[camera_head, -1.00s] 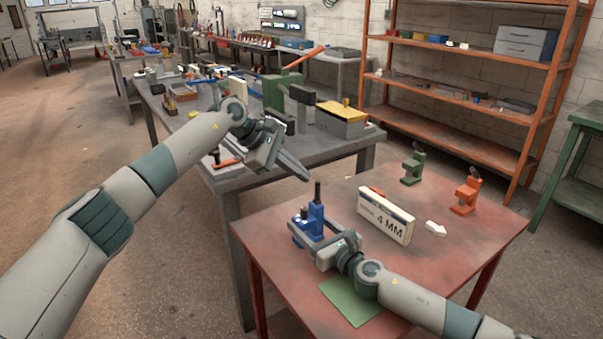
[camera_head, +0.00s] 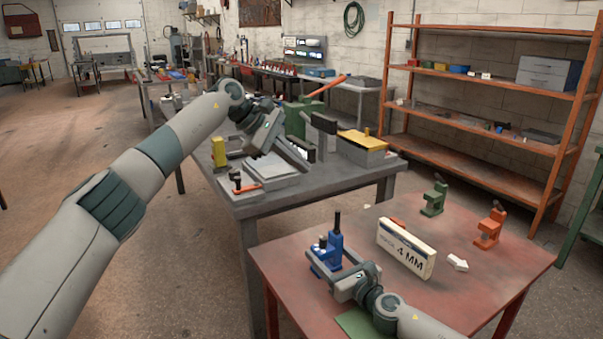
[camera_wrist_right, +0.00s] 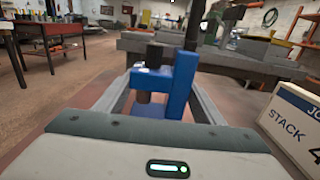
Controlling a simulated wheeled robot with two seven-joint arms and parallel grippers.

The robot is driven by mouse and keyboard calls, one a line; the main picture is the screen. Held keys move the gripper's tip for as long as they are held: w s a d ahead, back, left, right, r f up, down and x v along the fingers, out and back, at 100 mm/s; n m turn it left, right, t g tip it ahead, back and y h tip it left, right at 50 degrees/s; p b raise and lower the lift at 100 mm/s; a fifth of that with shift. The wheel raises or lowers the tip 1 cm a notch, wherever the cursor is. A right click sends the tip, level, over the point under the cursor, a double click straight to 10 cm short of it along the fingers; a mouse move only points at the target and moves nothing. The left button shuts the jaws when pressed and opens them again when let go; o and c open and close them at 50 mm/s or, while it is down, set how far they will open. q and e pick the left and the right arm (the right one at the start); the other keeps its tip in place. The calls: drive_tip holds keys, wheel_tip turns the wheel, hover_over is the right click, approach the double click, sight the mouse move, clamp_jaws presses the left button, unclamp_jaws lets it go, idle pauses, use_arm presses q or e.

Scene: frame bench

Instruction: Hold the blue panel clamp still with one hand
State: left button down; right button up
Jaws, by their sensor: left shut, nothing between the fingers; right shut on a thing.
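The blue panel clamp (camera_head: 334,252) stands upright on the red table (camera_head: 480,285), with a dark handle on top. It also shows in the right wrist view (camera_wrist_right: 182,85), between the two fingers. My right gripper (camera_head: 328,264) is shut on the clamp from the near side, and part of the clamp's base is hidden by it. My left gripper (camera_head: 298,160) is shut and empty, raised in front of the grey bench (camera_head: 270,205), well away from the clamp.
A "4 MM" sign block (camera_head: 406,249) stands right of the clamp, with a white arrow (camera_head: 457,262) beside it. A green clamp (camera_head: 434,198) and an orange clamp (camera_head: 489,229) stand further back. A green mat (camera_head: 355,323) lies near my right wrist.

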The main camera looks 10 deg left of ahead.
idle(0.3)
drive_tip(key=o, duration=1.4)
drive_tip(key=v, duration=1.2)
drive_tip(key=shift+d+f, duration=0.1)
drive_tip(key=shift+d, duration=0.05)
